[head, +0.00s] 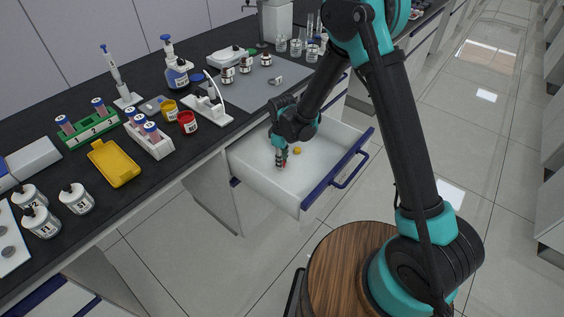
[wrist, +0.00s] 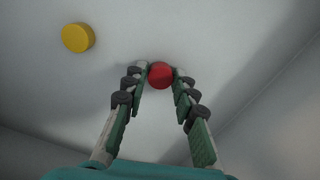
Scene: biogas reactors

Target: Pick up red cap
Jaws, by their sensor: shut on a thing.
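The red cap (wrist: 160,75) is a small round piece between the two fingertips of my gripper (wrist: 161,84) in the wrist view. My gripper is shut on it, with a finger against each side. In the head view my gripper (head: 281,161) points down into the open white drawer (head: 250,165), and a bit of red shows at its tips. The cap is at or very near the drawer floor; I cannot tell whether it touches.
A yellow cap (wrist: 78,38) lies on the drawer floor, apart from my gripper; it also shows in the head view (head: 297,150). The drawer walls and blue-handled front (head: 350,165) surround my gripper. The black bench (head: 150,185) holds racks, jars, pipettes and a yellow tray (head: 113,163).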

